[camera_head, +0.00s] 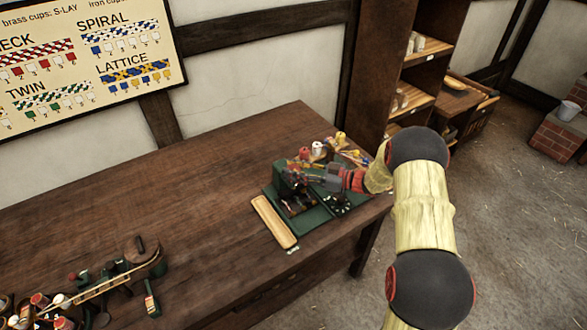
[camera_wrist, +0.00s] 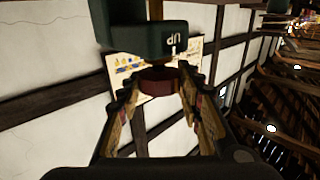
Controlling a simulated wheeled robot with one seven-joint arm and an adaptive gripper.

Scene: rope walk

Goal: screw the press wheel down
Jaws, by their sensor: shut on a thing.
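The dark green press (camera_head: 287,178) stands on a green base at the right end of the workbench, partly covered by my gripper in the head view. In the wrist view the dark red press wheel (camera_wrist: 158,84) sits between my fingertips. My gripper (camera_wrist: 160,92) is shut on the wheel, with a finger on each side. My gripper also shows in the head view (camera_head: 312,179), reaching in from the right. A dark green block (camera_wrist: 140,38) of the press, marked "UP" with a white line, is just beyond the wheel. The wheel's height on its screw cannot be told.
Another tool (camera_head: 125,268) with spools is at the front left of the workbench (camera_head: 170,190). The bench between is clear. Shelves (camera_head: 425,55) stand behind.

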